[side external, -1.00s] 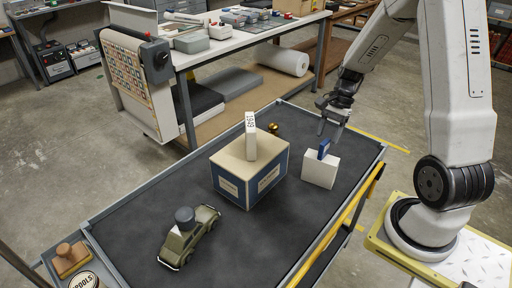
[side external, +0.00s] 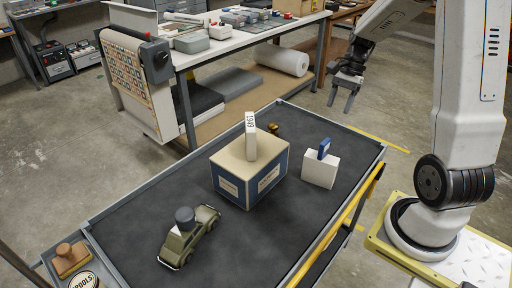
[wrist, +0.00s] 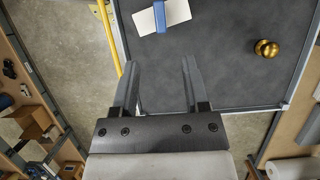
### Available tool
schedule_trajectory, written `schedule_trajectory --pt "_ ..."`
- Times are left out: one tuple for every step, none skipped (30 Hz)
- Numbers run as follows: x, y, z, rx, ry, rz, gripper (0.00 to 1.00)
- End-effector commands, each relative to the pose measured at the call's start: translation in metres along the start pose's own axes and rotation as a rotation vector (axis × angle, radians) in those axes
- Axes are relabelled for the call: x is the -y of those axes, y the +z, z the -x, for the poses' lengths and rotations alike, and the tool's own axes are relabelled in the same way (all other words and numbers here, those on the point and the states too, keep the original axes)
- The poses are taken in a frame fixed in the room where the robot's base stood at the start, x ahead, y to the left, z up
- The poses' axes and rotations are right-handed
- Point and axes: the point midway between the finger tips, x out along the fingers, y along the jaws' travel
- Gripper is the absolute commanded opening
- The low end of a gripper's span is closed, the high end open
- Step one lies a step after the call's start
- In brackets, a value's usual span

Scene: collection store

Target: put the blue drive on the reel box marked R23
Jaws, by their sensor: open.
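The blue drive (side external: 324,148) stands upright on top of a white box (side external: 320,172) near the right end of the cart. It also shows in the wrist view (wrist: 160,16), at the top edge, beyond the fingertips. I cannot read any R23 mark on the white box from here. My gripper (side external: 342,104) is open and empty, raised above and behind the cart's far right corner, well apart from the drive. In the wrist view my gripper (wrist: 158,64) has both fingers spread with nothing between them.
A large blue and tan carton (side external: 228,164) bearing a white block marked 1949 (side external: 251,136) stands mid-cart. A brass knob (side external: 273,128) lies behind it. A green toy car (side external: 188,236) with a dark cylinder on it is at the front left. The dark cart top (side external: 290,235) is otherwise clear.

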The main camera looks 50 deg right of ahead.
Motion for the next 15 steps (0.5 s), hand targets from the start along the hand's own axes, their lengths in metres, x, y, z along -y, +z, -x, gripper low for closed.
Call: schedule_trajectory --pt "0.0 0.0 0.0 0.0 0.0 0.0 0.58" --pt "0.0 0.0 0.0 0.0 0.0 0.0 0.58" --pt "0.0 0.0 0.0 0.0 0.0 0.0 0.58" --pt "0.0 0.0 0.0 0.0 0.0 0.0 0.58" --pt "0.0 0.0 0.0 0.0 0.0 0.0 0.58" --pt "0.0 0.0 0.0 0.0 0.0 0.0 0.58" --pt "0.0 0.0 0.0 0.0 0.0 0.0 0.58" --pt "0.0 0.0 -0.001 0.0 0.0 0.001 0.58" --pt "0.0 0.001 -0.001 -0.002 0.001 0.005 0.58" --pt "0.001 0.002 -0.002 -0.004 0.002 0.009 0.58" --pt "0.001 0.003 -0.003 -0.007 0.003 0.016 0.58" --pt "0.002 0.005 -0.004 -0.013 0.005 0.031 0.58" --pt "0.003 0.007 -0.006 -0.019 0.007 0.045 0.58" --pt "0.003 0.009 -0.008 -0.026 0.011 0.063 0.58" --pt "0.004 0.013 -0.012 -0.039 0.016 0.094 0.58"
